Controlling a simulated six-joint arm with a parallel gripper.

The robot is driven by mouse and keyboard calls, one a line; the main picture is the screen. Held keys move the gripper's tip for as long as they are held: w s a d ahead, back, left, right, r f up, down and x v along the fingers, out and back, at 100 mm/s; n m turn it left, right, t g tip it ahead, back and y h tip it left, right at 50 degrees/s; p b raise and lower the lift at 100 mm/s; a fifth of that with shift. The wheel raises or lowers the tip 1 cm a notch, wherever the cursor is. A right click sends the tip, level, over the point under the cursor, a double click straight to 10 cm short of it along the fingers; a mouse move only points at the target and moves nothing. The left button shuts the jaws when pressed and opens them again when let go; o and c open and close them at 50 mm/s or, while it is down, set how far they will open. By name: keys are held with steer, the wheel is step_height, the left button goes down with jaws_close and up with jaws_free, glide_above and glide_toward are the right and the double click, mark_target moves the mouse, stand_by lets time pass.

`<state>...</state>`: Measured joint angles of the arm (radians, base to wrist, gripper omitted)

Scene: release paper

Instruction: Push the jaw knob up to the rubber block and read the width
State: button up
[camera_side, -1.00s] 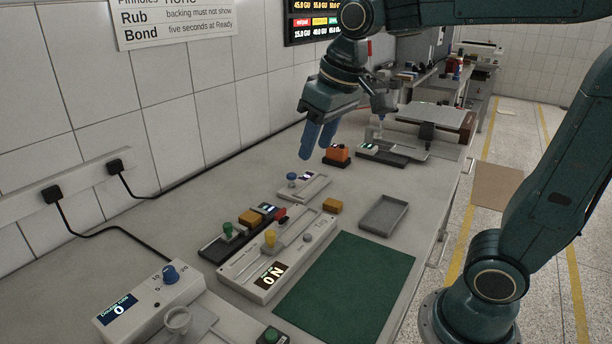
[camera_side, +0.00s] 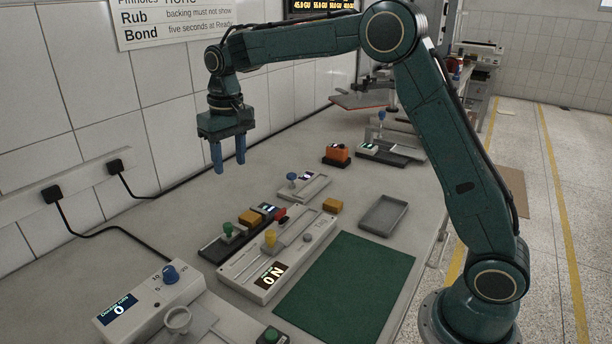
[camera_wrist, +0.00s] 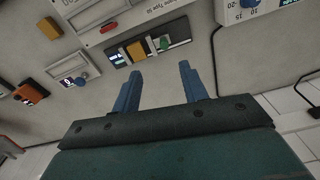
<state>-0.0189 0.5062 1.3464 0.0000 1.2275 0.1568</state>
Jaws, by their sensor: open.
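A black gauge (camera_side: 210,251) lies on the bench at middle left. It carries a green knob (camera_side: 228,230), an orange block (camera_side: 250,217) and a small lit display (camera_side: 267,208). In the wrist view the green knob (camera_wrist: 163,43) stands beside the orange block (camera_wrist: 137,50), with the display (camera_wrist: 117,60) at the block's other side. I cannot tell whether knob and block touch, nor read the display. My gripper (camera_side: 229,168) is open and empty, pointing down above the bench on the wall side of the gauge. Its blue fingers (camera_wrist: 161,72) also show in the wrist view.
A white tester (camera_side: 275,255) with yellow and red knobs stands close beside the gauge. A small grey device with a blue knob (camera_side: 291,177), a loose orange block (camera_side: 332,205), a grey tray (camera_side: 384,215) and a green mat (camera_side: 350,285) lie to the right.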

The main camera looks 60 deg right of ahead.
glide_above(227, 224)
step_height(227, 224, down, 5)
steer(key=shift+s+r+g, duration=0.1)
steer(key=shift+r+g, duration=0.1)
steer(key=shift+g, duration=0.2)
step_height(227, 224, down, 14)
steer(key=shift+r, duration=0.1)
stand_by(0.5)
